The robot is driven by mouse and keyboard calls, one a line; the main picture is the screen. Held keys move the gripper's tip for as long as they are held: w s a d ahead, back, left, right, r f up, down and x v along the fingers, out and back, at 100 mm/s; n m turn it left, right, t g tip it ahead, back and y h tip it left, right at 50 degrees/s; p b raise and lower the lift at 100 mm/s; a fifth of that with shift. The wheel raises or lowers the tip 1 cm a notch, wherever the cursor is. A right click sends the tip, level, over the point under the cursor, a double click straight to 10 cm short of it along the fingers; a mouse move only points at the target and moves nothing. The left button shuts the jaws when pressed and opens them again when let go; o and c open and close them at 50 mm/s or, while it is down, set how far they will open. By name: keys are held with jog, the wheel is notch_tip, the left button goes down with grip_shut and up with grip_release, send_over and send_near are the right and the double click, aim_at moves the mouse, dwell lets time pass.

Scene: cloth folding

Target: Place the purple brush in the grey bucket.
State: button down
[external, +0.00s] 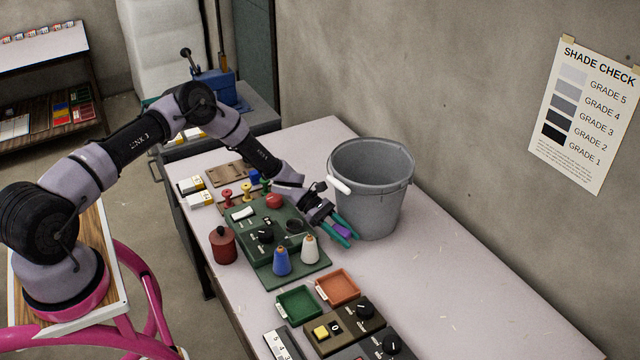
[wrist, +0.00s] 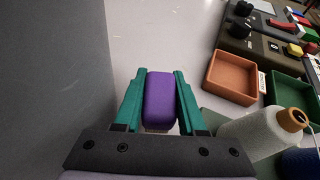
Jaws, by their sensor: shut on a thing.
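My gripper (wrist: 160,105) has teal fingers and is shut on the purple brush (wrist: 160,97), whose rounded purple block shows between the fingers in the wrist view. In the external view the brush (external: 343,230) shows as a small purple patch between the fingertips (external: 345,234). The grey bucket (external: 370,190) stands upright on the table against the wall side, with a white grip on its handle. My gripper is in front of the bucket, lower than its rim and outside it. In the wrist view the bucket wall (wrist: 50,80) fills the left side.
A green panel (external: 262,262) with knobs and a blue and a white cone (external: 310,250) lies left of my gripper. An orange tray (external: 338,286) and a green tray (external: 298,303) sit nearer. The table (external: 450,300) is clear at the right.

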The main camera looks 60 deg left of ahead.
aim_at(349, 241)
jog(key=x, duration=0.4)
jog(key=shift+s+a+f, duration=0.1)
jog(key=shift+f, duration=0.4)
jog(key=shift+f, duration=0.15)
jog(key=shift+c, duration=2.4)
grip_release()
